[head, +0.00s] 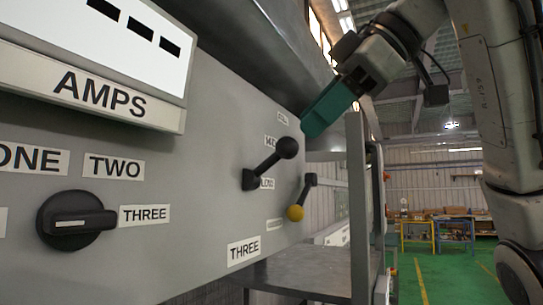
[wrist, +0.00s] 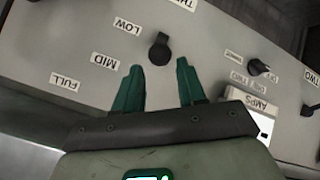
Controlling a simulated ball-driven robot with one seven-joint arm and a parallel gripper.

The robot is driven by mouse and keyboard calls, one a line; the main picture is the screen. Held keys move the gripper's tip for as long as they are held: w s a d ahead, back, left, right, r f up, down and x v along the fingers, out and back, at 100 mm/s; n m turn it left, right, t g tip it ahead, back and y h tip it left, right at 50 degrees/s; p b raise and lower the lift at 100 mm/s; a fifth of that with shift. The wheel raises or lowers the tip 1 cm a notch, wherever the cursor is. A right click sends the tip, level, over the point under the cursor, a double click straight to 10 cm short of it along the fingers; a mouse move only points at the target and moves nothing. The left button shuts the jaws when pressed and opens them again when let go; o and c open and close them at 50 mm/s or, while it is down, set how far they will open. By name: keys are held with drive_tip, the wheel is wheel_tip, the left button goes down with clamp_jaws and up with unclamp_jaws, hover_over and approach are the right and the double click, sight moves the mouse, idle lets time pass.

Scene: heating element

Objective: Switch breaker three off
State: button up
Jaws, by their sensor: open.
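A grey control panel (head: 205,150) fills the left of the head view. A THREE label (head: 243,250) sits low near its right edge. A lever with a yellow ball end (head: 296,212) hangs down at that edge, right of this label; I cannot tell whether it is breaker three. A black lever with a ball end (head: 287,148) points up and right beside the MID and LOW labels. My gripper (head: 312,125) is up and right of the black ball. In the wrist view my gripper (wrist: 160,66) is open and empty, with a black ball-ended lever (wrist: 160,48) just beyond its fingertips.
A black rotary knob (head: 75,220) sits among the ONE, TWO and THREE labels, below the AMPS display (head: 105,100). A metal ledge (head: 295,272) and an upright post (head: 360,210) stand below and right of the panel. Green floor (head: 445,275) lies open behind.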

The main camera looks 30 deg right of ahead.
sight(278, 157)
drive_tip(key=x, duration=0.8)
drive_tip(key=shift+w+a, duration=0.1)
drive_tip(key=shift+w, duration=0.05)
drive_tip(key=shift+c, duration=0.4)
clamp_jaws()
